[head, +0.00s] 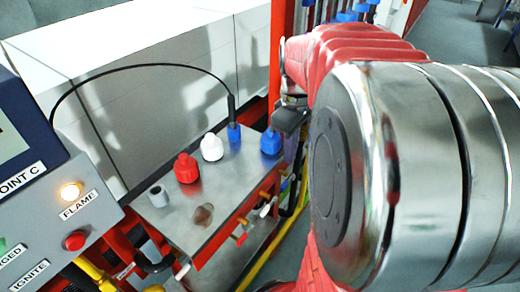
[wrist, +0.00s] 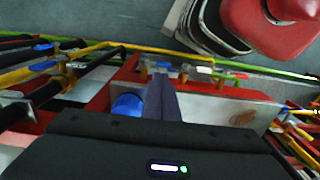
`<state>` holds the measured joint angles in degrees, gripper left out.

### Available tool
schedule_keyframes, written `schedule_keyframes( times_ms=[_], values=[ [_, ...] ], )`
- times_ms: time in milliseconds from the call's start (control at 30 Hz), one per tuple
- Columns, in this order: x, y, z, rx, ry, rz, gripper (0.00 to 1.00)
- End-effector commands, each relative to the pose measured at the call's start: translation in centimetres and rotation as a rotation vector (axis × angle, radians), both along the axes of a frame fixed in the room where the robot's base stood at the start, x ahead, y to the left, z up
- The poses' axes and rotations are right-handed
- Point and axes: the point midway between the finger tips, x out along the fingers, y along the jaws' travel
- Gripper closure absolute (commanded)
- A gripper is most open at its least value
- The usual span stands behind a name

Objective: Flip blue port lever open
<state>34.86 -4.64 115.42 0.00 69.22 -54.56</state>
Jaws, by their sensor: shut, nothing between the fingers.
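The blue port lever (wrist: 162,64) shows as a small blue handle on the side of the metal port box, near a brass valve, in the wrist view. My gripper (wrist: 163,77) is shut and empty, its dark fingers pointing toward the box's valve side, just short of the blue lever in the picture. I cannot tell whether they touch it. A blue cap (wrist: 127,106) lies left of the fingers; it also shows in the head view (head: 271,142). In the head view my arm hides most of the gripper and the blue lever.
The metal box (head: 185,222) carries a red cap (head: 186,169), a white cap (head: 211,148), a grey port (head: 157,196) and a blue connector (head: 234,133) with a black hose. White (wrist: 205,70) and red (wrist: 241,76) levers lie right of the blue one. A control panel (head: 60,225) stands left.

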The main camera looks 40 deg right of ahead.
Motion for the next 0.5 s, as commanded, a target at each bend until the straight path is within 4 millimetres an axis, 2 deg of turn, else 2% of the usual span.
schedule_keyframes(
  times_ms=[300,500],
  values=[
    [-0.1,0.1,-5.1,0.002,0.003,0.0,1.0],
    [0.0,0.0,-7.6,0.002,0.002,0.0,1.0]
  ],
)
